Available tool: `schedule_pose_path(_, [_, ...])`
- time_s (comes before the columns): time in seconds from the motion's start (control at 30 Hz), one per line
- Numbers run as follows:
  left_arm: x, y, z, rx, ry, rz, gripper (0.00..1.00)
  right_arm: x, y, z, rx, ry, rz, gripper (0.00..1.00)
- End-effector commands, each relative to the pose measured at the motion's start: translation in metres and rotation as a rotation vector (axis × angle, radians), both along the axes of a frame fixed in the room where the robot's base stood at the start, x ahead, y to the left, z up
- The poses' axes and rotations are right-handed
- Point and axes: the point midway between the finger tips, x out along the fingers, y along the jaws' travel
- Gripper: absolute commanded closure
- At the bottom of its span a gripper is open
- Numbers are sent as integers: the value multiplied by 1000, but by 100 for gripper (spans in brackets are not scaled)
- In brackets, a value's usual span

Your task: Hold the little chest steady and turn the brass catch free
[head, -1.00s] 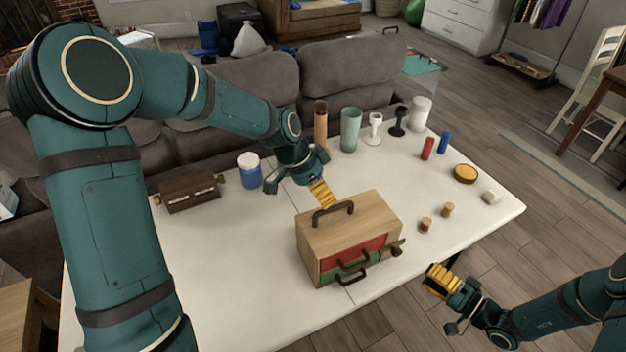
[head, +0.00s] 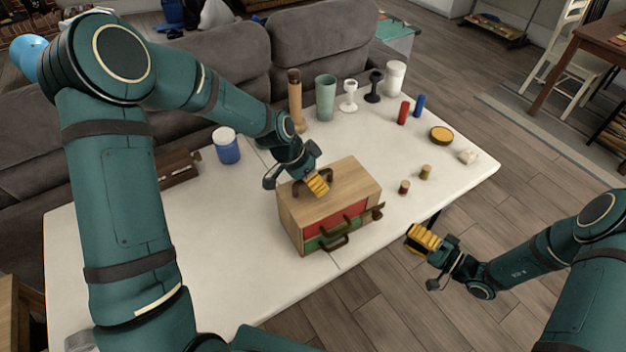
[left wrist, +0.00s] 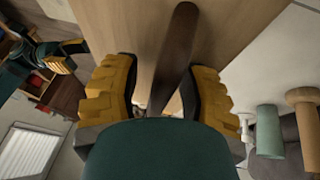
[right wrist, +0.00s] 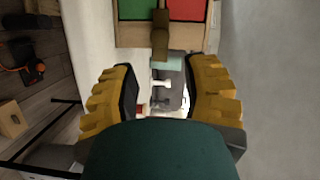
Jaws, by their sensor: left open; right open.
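The little chest (head: 347,178) is a wooden box with a red and a green drawer front, standing on the white table. Its dark top handle (left wrist: 176,55) lies between the spread fingers of my left gripper (head: 318,185), which is open at the top of the chest. In the head view the fingers partly hide this handle. The brass catch (head: 377,211) sticks out at the chest's right front side; it also shows in the right wrist view (right wrist: 160,36) across the red and green fronts. My right gripper (head: 424,240) is open and empty, off the table edge, pointing at the catch and apart from it.
Two small corks or jars (head: 404,187) stand right of the chest on the table (head: 240,270). A blue jar (head: 226,147), a green cup (head: 325,98) and other upright pieces stand further back. A grey sofa (head: 230,60) borders the far side.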

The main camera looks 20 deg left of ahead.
Motion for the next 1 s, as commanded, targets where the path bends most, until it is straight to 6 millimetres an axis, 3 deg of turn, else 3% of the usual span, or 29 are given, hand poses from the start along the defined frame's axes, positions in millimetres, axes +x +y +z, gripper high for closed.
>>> schedule_pose_path(0.03, [0, 0, 0, 0, 0, 0, 79, 0, 0, 0, 0, 0, 0, 54])
schedule_pose_path(0.1, [0, 0, 0, 0, 0, 0, 100, 0, 0, 0, 0, 0, 0, 54])
schedule_pose_path(0.27, [0, 0, 0, 0, 0, 0, 100, 0, 0, 0, 0, 0, 0, 54])
schedule_pose_path(0.3, [0, 0, 0, 0, 0, 0, 100, 0, 0, 0, 0, 0, 0, 40])
schedule_pose_path(0.57, [0, 0, 1, -1, -1, 0, 100, -1, 0, -1, 22, 39, -13, 40])
schedule_pose_path(0.77, [0, 0, 1, 0, -1, 1, 100, -11, 2, -6, 181, 312, -98, 40])
schedule_pose_path(1.0, [0, 0, 1, 0, -1, 1, 100, -26, 6, -10, 530, 822, -227, 40])
